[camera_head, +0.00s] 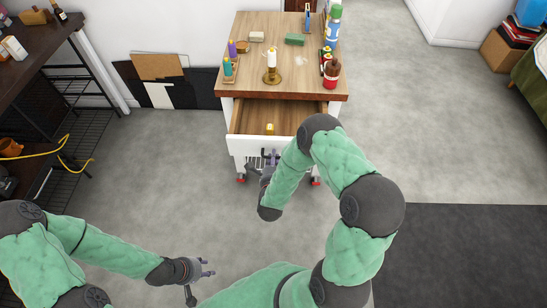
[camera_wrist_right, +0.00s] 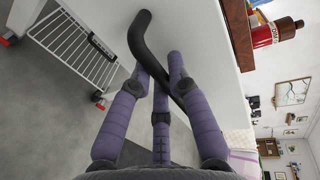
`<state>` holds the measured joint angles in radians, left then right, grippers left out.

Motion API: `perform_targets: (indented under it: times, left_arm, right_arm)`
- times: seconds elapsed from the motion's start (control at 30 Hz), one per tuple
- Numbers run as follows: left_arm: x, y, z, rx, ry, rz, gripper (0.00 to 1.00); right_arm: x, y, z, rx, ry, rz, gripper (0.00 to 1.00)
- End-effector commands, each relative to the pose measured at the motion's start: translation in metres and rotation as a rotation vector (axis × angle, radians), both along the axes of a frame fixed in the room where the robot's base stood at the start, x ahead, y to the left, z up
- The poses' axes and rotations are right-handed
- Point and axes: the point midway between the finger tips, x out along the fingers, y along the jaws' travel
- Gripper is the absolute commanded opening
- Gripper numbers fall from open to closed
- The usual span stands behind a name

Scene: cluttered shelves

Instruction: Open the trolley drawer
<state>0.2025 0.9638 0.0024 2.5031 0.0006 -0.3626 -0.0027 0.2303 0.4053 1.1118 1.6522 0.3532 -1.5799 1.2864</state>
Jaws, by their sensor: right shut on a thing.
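The trolley (camera_head: 240,92) has a wooden top and white sides and stands in the middle of the head view. Its drawer (camera_head: 240,147) is pulled partway out, with a small yellow thing (camera_head: 269,128) inside. My right gripper (camera_head: 266,160) is at the drawer's white front. In the right wrist view its purple fingers (camera_wrist_right: 160,90) are closed around the black curved handle (camera_wrist_right: 140,40). My left gripper (camera_head: 206,268) is low at the left of the head view, empty and apart from the trolley. Its fingers look spread.
A dark shelf rack (camera_head: 60,75) is at the left.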

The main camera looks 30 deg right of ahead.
Motion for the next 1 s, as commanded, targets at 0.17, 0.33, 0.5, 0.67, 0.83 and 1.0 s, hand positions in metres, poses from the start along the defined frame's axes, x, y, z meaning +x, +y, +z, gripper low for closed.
perform_targets:
  times: [0.17, 0.33, 0.5, 0.67, 0.83, 1.0]
  left_arm:
    - [0.000, 0.000, 0.000, 0.000, 0.000, 0.000, 0.40]
    - [0.000, 0.000, 0.000, 0.000, 0.000, 0.000, 0.40]
    - [0.000, 0.000, 0.000, 0.000, 0.000, 0.000, 0.40]
    - [0.000, 0.000, 0.000, 0.000, 0.000, 0.000, 0.40]
    - [0.000, 0.000, 0.000, 0.000, 0.000, 0.000, 0.40]
    - [0.000, 0.000, 0.000, 0.000, 0.000, 0.000, 0.40]
  right_arm:
    - [-0.003, 0.002, -0.003, 0.003, 0.009, 0.003, 0.41]
    - [-0.001, 0.001, -0.002, 0.001, 0.005, 0.001, 0.44]
    - [-0.001, 0.001, -0.001, 0.001, 0.004, 0.001, 0.44]
    - [-0.010, 0.007, 0.001, 0.002, 0.004, 0.002, 0.44]
    - [-0.034, 0.023, 0.008, 0.001, 0.004, 0.005, 0.44]
    - [-0.063, 0.040, 0.015, 0.001, 0.004, 0.006, 0.44]
